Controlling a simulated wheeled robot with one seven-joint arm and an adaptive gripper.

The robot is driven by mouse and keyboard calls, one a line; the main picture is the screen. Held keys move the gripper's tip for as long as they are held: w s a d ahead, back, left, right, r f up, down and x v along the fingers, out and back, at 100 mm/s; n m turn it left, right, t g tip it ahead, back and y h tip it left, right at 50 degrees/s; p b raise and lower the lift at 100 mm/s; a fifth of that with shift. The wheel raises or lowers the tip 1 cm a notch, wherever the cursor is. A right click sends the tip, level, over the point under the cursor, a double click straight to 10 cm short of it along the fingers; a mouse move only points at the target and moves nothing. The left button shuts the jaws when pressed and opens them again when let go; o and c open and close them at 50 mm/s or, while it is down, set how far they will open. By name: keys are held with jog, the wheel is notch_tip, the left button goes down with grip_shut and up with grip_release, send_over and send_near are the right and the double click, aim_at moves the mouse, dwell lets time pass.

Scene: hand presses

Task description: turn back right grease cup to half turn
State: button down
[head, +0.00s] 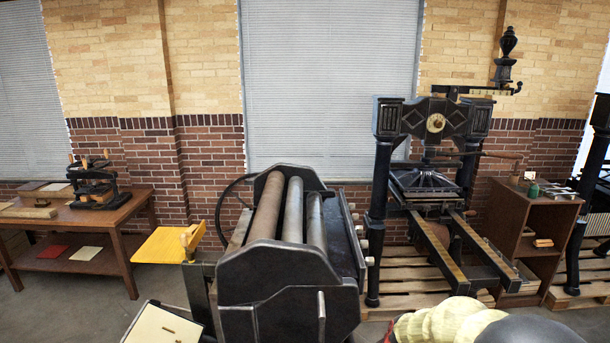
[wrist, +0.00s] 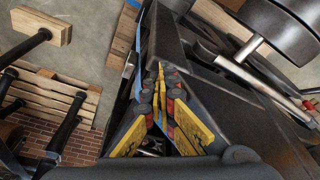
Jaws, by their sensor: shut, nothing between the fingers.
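My gripper (wrist: 160,82) shows in the wrist view, its yellow, red and dark fingers drawn together at the tips with nothing between them. It lies in front of dark metal parts, and I cannot tell whether it touches any. The head view does not show the fingers. In the head view, a black roller press (head: 280,270) with long rollers stands at the centre. Small pale round pieces (head: 365,243) stick out along its right side. I cannot tell whether any is a grease cup, and the back right grease cup is not clearly distinguishable in either view.
A tall black hand press (head: 432,115) stands on a wooden pallet (head: 392,302) behind right. A brown cabinet (head: 510,225) holds small items beside it. A wooden table (head: 85,222) with a small press is at left. In the wrist view, dark discs (wrist: 265,30) are upper right.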

jog(key=shift+s+a+f+b, duration=0.2)
jog(key=shift+s+a+b, duration=0.15)
jog(key=shift+b, duration=0.1)
jog(key=shift+s+a+b, duration=0.3)
jog(key=shift+a+b, duration=0.05)
jog(key=shift+b, duration=0.05)
jog(key=shift+a, duration=0.1)
jog(key=shift+s+a+b, duration=0.15)
jog(key=shift+a+b, duration=0.25)
jog(key=shift+b, duration=0.05)
jog(key=shift+a+r, duration=0.1)
dwell(0.3)
jog(key=w+p+v, duration=0.1)
jog(key=p+v, duration=0.1)
jog(key=v, duration=0.4)
jog(key=shift+s+a+p, duration=0.2)
jog(key=shift+a+p, duration=0.05)
jog(key=shift+p, duration=0.15)
